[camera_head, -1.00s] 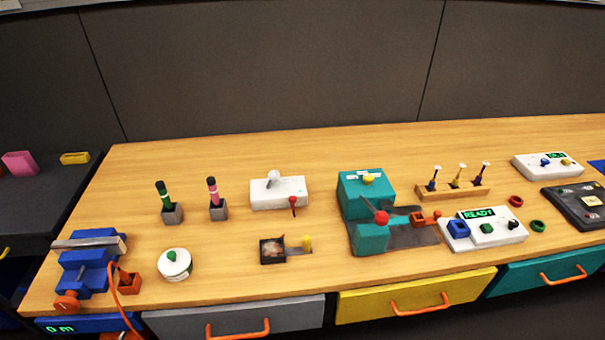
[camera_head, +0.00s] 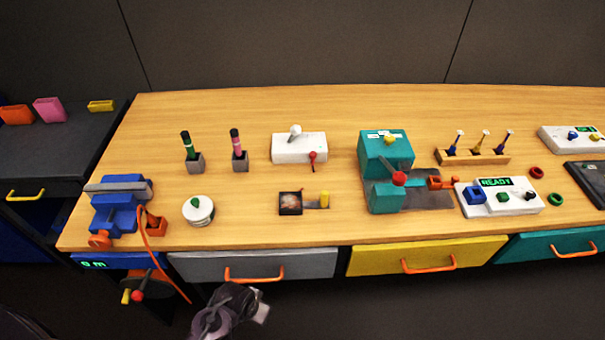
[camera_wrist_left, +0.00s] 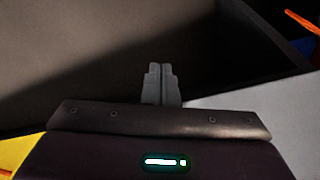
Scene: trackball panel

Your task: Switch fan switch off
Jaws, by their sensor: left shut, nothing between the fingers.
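No label naming a fan switch is readable. A small black box with a round, fan-like face (camera_head: 290,203) lies mid-table, with a yellow knob (camera_head: 324,200) on a grey plate at its right. Behind it, a white box (camera_head: 299,148) carries a white-knobbed lever (camera_head: 295,131) and a red-tipped lever (camera_head: 312,156). I cannot tell which control is the fan switch. Part of my left arm shows below the grey drawer in the head view, clear of these controls. My left gripper (camera_wrist_left: 162,69) is shut and empty in the left wrist view. My right gripper is not in view.
The grey drawer (camera_head: 205,266) and yellow drawer (camera_head: 460,257) have protruding orange handles. A blue vise-like device (camera_head: 118,212) and white round button base (camera_head: 198,212) stand left. A teal machine (camera_head: 385,155) stands right. The table's back strip is clear.

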